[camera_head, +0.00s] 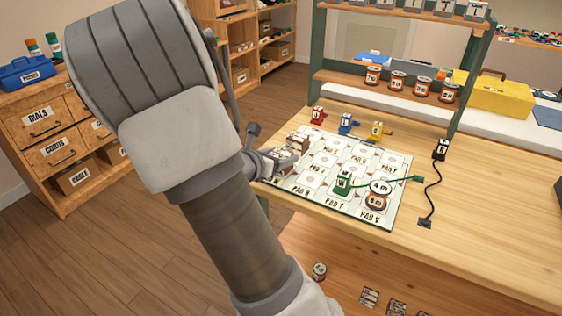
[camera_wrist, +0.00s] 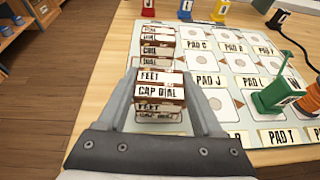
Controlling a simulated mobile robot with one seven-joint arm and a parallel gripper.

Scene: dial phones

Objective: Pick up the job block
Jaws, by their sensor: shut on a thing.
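A white and brown block lettered FEET and CAP DIAL (camera_wrist: 160,91) sits between the two fingers of my gripper (camera_wrist: 159,80) in the wrist view. My gripper is shut on it. Another block lettered FEET (camera_wrist: 158,108) shows just below it; I cannot tell whether they touch. Beyond stands a pile of similar blocks lettered COIL and DIAL (camera_wrist: 158,50). In the head view my gripper (camera_head: 277,161) is low at the left edge of the pad board, beside the brown and white blocks (camera_head: 298,139). The fingertips are hard to make out there.
The pad board (camera_head: 397,213) lies on the wooden table. A green clamp-like piece (camera_head: 343,183) with a cord and orange-white spools (camera_head: 377,201) stand on its near right. Red, blue and yellow pieces (camera_head: 347,123) line its far edge.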

